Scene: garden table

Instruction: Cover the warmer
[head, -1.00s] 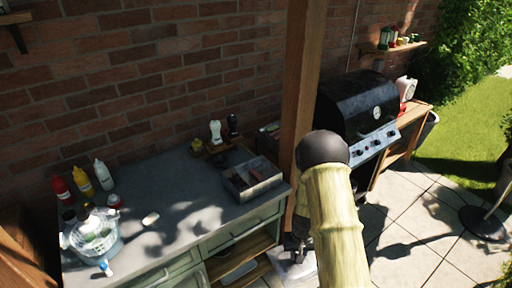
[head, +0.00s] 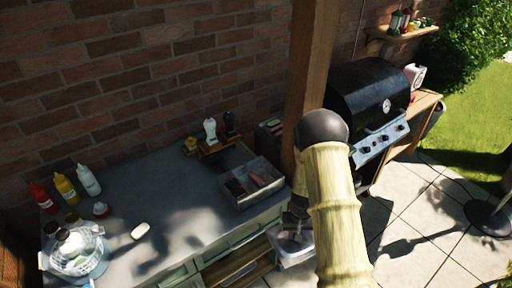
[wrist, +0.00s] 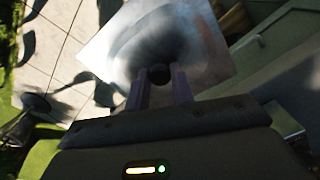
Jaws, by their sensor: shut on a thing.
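A square, pale metallic lid with a dark knob hangs from my gripper (wrist: 160,86); the lid (wrist: 195,35) fills the top middle of the wrist view. My gripper (head: 296,228) is shut on the knob. In the head view the lid (head: 292,256) is partly behind my arm, beyond the counter's right edge. The likely warmer is an open grey rectangular tray (head: 256,196) with compartments, standing on the counter near its right end. It holds dark and reddish contents. The lid is apart from it, to its lower right.
A wooden post (head: 310,85) rises right behind the tray. Shakers (head: 210,130) stand behind it on a wooden stand. A black grill (head: 365,95) stands right of the post. The middle counter is mostly clear.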

